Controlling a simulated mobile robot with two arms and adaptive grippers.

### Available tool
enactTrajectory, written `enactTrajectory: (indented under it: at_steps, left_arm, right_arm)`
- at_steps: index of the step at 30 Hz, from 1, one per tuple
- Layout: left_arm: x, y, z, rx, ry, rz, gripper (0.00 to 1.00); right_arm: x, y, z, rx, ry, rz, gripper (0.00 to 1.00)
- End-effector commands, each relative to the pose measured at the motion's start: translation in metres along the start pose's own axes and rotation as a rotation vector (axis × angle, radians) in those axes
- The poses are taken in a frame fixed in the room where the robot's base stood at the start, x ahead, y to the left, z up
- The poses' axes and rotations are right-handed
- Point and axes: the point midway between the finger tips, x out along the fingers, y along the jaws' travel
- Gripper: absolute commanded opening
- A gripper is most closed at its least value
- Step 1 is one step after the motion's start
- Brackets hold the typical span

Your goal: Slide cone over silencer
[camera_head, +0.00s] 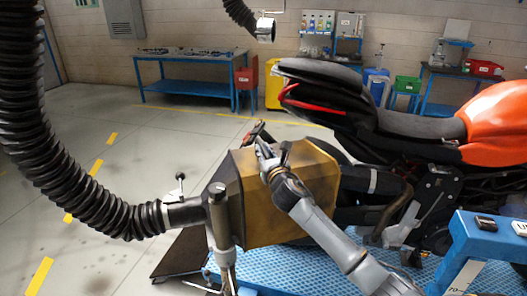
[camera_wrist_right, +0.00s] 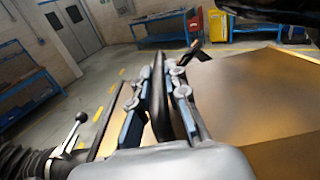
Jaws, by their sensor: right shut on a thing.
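The cone (camera_head: 245,215) is a large brass-coloured angular hood at the end of a black ribbed hose, behind the motorcycle. Its brass side also fills the right of the right wrist view (camera_wrist_right: 250,95). My right gripper (camera_head: 264,148) is at the cone's upper edge, shut on its black handle, which shows between the fingers in the right wrist view (camera_wrist_right: 158,95). The silencer (camera_head: 373,181) is a dark pipe with a grey band, low under the motorcycle's tail, just right of the cone. The cone hides its rear end; I cannot tell whether it is inside. My left gripper is not in view.
The ribbed hose (camera_head: 60,175) curves down the left side to the cone. A grey post (camera_head: 219,225) stands at the cone's left end. The motorcycle (camera_head: 400,122) stands on a blue platform (camera_head: 300,273). Open floor lies left; a blue workbench (camera_head: 190,88) is at the back.

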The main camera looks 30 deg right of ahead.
Motion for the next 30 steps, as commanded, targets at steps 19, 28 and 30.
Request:
enactTrajectory:
  at_steps: [19,28,30]
  left_arm:
    - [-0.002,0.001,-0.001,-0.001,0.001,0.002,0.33]
    - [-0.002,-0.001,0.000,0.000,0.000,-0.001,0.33]
    - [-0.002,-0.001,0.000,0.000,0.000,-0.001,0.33]
  right_arm:
    - [0.000,-0.142,-0.003,-0.004,-0.002,-0.006,0.00]
    - [0.001,-0.147,-0.001,-0.001,-0.003,-0.007,0.00]
    - [0.001,-0.147,-0.001,-0.001,-0.003,-0.008,0.16]
